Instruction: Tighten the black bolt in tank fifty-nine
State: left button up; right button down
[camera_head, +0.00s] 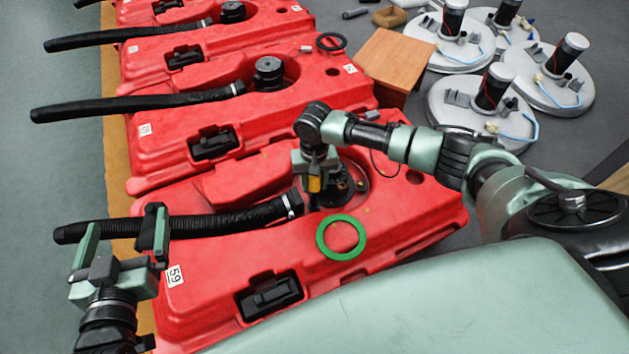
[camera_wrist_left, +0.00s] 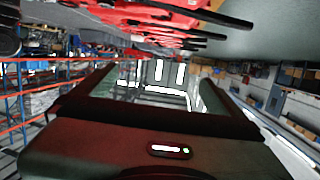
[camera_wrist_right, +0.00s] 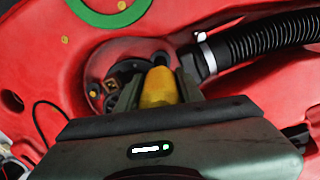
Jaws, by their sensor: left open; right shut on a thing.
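Tank fifty-nine (camera_head: 200,300) is the nearest red tank, with a "59" label (camera_head: 174,275) at its left. A round recess in its top holds a black fitting (camera_head: 342,190). My right gripper (camera_head: 314,180) points down over this recess, shut on a yellow-handled tool (camera_wrist_right: 158,88). The tool's lower end is hidden, so I cannot tell whether it touches a bolt. In the right wrist view, the black fitting (camera_wrist_right: 124,72) shows behind the tool. I cannot pick out the black bolt. My left gripper (camera_head: 122,242) is open and empty near the hose's left end.
A green ring (camera_head: 341,237) lies on tank fifty-nine beside the recess. A black corrugated hose (camera_head: 225,222) runs left from the recess. More red tanks (camera_head: 240,115) stand behind. A wooden block (camera_head: 388,62) and several grey discs with motors (camera_head: 470,105) are at the back right.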

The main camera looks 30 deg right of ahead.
pick_arm(q)
jog(key=shift+s+a+f+g, duration=0.1)
jog(key=shift+s+f+g, duration=0.2)
jog(key=shift+f, duration=0.2)
jog(key=shift+s+a+f+g, duration=0.15)
jog(key=shift+f+g, duration=0.15)
jog(key=shift+f, duration=0.15)
jog(key=shift+s+a+f+p, duration=0.1)
jog(key=shift+s+f+p, duration=0.15)
jog(key=shift+f, duration=0.2)
dwell(1.2)
